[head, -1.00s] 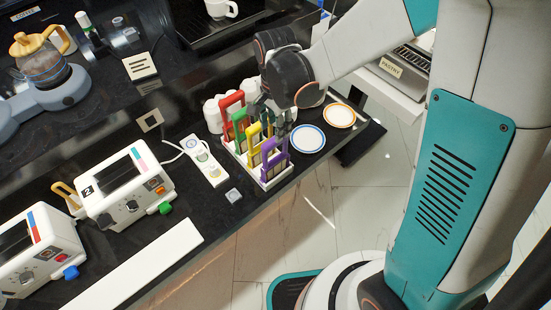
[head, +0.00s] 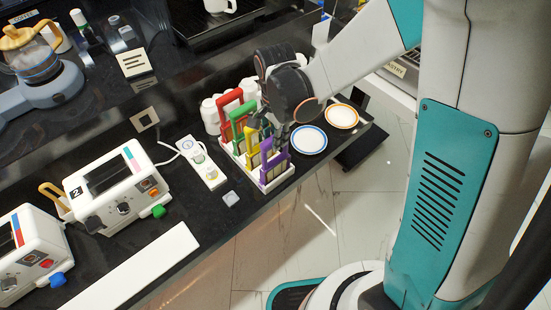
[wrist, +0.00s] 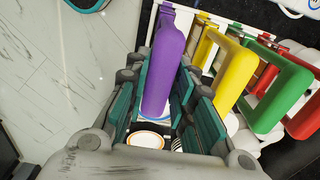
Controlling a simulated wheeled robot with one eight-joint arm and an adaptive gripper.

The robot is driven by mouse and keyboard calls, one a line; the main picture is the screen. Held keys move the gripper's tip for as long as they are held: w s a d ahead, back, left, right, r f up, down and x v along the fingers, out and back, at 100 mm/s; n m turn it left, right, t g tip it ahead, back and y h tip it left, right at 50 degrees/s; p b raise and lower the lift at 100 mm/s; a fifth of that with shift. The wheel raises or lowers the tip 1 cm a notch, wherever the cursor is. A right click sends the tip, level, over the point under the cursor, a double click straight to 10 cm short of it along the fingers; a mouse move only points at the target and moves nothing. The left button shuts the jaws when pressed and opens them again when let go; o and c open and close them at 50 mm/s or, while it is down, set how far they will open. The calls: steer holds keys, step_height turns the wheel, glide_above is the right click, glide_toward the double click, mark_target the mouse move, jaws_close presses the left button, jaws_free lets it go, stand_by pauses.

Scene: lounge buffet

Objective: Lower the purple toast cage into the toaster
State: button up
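The purple toast cage (head: 273,166) stands upright at the near right end of a white rack (head: 277,181) in the head view. In the wrist view its purple handle (wrist: 163,65) lies between my two fingers. My gripper (head: 277,143) is open around the handle from above, with gaps showing beside it; contact with a finger is unclear. The cage's lower part is hidden in the wrist view. Two white toasters stand at left: one marked 2 (head: 118,193) with a green knob, and one with a blue knob (head: 28,262).
Yellow (head: 251,142), green (head: 241,115) and red (head: 224,108) cages share the rack. A blue-rimmed plate (head: 309,139) and an orange-rimmed plate (head: 341,116) lie right of it. A white power strip (head: 205,165) lies between rack and toasters. The counter's front edge is close.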

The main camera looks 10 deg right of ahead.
steer(key=shift+r, duration=0.1)
jaws_close()
steer(key=shift+r+p, duration=2.2)
steer(key=shift+r, duration=1.2)
